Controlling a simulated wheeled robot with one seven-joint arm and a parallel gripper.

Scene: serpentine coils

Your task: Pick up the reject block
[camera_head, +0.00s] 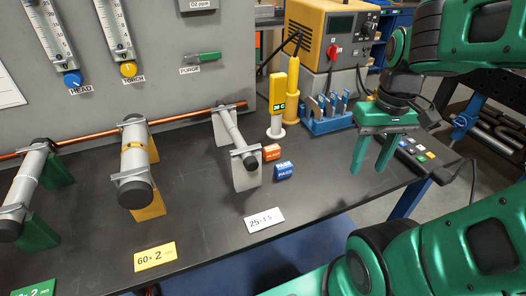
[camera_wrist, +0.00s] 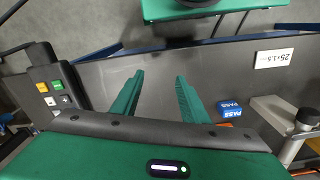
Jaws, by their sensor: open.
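A small orange block (camera_head: 271,152) with a pale, unreadable label stands on the dark bench, right of the rightmost coil's stand; it seems to be the reject block. A blue block (camera_head: 284,170) marked PASS stands just in front of it. My gripper (camera_head: 370,168) is open and empty, fingers pointing down, well to the right of both blocks near the bench's right end. In the wrist view, the PASS block (camera_wrist: 229,107) lies right of my open fingers (camera_wrist: 159,78). Only a sliver of the orange block (camera_wrist: 226,125) shows there, mostly hidden by my gripper body.
A yellow thermometer-like tool (camera_head: 278,100), a blue rack of tools (camera_head: 326,115) and a yellow power unit (camera_head: 330,45) stand behind the blocks. A control pad (camera_head: 412,152) lies right of my gripper. A white label card (camera_head: 264,219) lies in front. The bench between blocks and gripper is clear.

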